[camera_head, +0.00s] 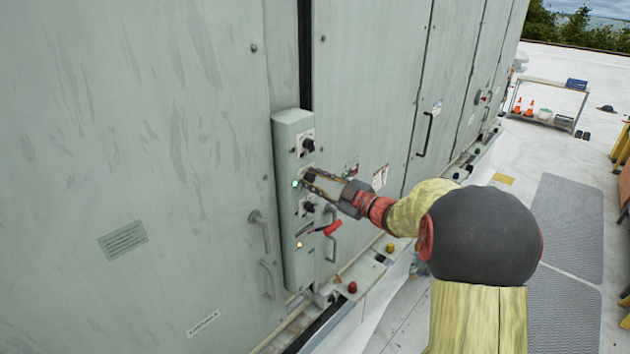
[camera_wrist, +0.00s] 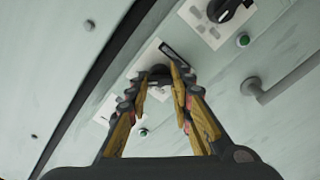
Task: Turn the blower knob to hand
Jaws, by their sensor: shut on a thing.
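A narrow grey control box (camera_head: 291,253) stands upright on the unit's wall, with black knobs on white plates down its face. My gripper (camera_head: 307,180) reaches its middle knob from the right and hides most of it. In the wrist view my gripper (camera_wrist: 157,82) has its fingers on both sides of this dark knob (camera_wrist: 159,70), closed on it. The knob's pointer and plate marks are too small or covered to read, so I cannot tell its setting. An upper knob (camera_head: 307,145) and a lower knob (camera_head: 308,207) are clear of the fingers.
A red-handled lever (camera_head: 333,227) sits just below my gripper. Door handles (camera_head: 259,230) stick out left of the box. Open roof with grey mats (camera_head: 565,225) lies at right.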

